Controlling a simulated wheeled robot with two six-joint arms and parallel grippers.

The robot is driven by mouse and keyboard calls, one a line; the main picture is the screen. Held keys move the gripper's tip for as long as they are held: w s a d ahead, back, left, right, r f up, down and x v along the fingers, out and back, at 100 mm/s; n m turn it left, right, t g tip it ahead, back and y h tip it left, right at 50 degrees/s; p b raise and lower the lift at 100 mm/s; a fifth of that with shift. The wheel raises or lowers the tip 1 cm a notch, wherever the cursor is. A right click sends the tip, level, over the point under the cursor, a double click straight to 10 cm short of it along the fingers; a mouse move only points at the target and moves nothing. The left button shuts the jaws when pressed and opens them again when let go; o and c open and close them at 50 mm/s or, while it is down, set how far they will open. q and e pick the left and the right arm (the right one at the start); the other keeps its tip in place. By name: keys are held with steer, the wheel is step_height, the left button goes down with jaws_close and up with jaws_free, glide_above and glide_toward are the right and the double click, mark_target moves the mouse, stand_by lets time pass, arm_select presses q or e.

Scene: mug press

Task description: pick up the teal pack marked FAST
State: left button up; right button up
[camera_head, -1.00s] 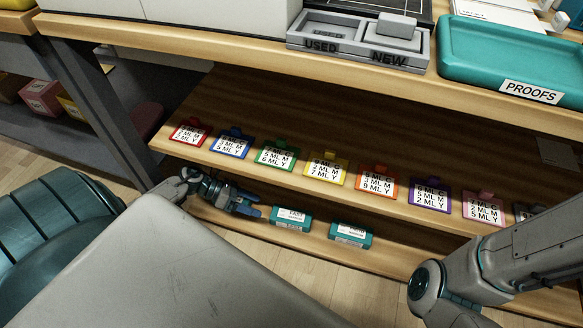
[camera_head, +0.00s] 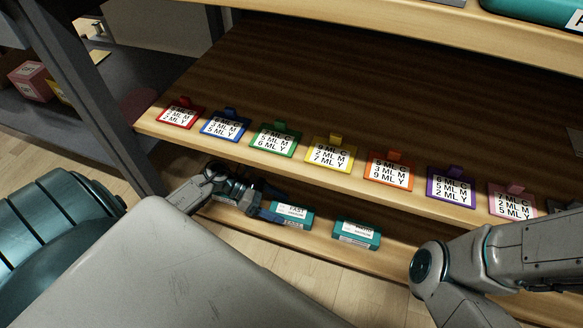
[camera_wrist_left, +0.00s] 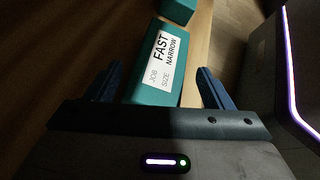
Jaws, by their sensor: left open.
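The teal pack marked FAST (camera_head: 292,215) lies on the low shelf, its white label facing up. In the left wrist view the pack (camera_wrist_left: 145,95) reads FAST, NARROW and lies between the blue fingers. My left gripper (camera_head: 268,205) is open at the pack's left end; in the wrist view its fingertips (camera_wrist_left: 158,80) stand on either side of the pack's near end. A second teal pack (camera_head: 356,235) lies to the right on the same shelf; its label is too small to read. My right arm is at the lower right, its gripper out of view.
The shelf above (camera_head: 225,155) overhangs the low shelf, its front edge lined with several coloured label tags, such as the yellow one (camera_head: 331,155). A dark table leg (camera_head: 95,100) stands at the left. Bare floor (camera_head: 310,277) lies in front.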

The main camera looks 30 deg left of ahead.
mark_target(285, 209)
arm_select(q)
steer(key=b+x, duration=0.1)
steer(key=x, duration=0.1)
steer(key=shift+d+f, duration=0.3)
steer(key=shift+w+d, duration=0.15)
steer(key=shift+d, duration=0.15)
steer(key=shift+c, duration=0.4)
